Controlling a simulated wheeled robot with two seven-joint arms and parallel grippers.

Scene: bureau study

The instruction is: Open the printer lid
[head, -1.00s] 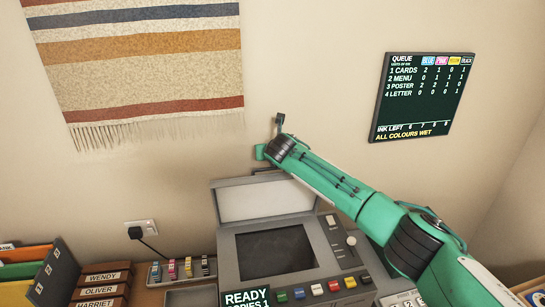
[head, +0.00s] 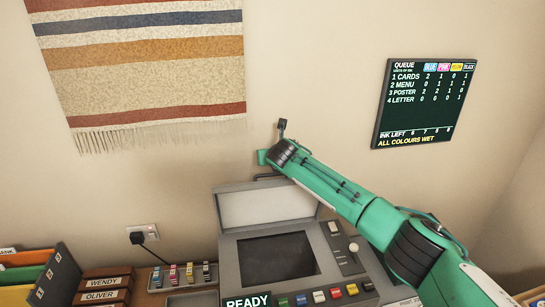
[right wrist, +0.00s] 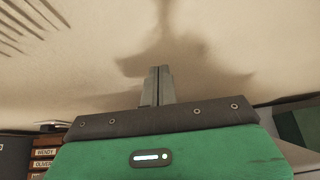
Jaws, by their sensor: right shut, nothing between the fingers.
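The grey printer (head: 320,268) stands against the wall, its dark glass bed uncovered. Its lid (head: 262,206) stands raised at the back, pale inner face towards me, with a dark bar (head: 266,177) at its top edge. My right arm crosses over the lid's right part from the right and hides its upper right corner. My right gripper (head: 282,124) is above the lid, close to the wall, fingers shut and empty. In the right wrist view its fingers (right wrist: 158,84) are together before the wall. My left gripper is not in view.
Ink cartridges (head: 189,273) in a tray, name-labelled boxes (head: 101,283) and folders (head: 30,275) stand left of the printer. A wall socket with a plug (head: 142,234), a striped hanging (head: 140,70) and a queue board (head: 424,102) are on the wall.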

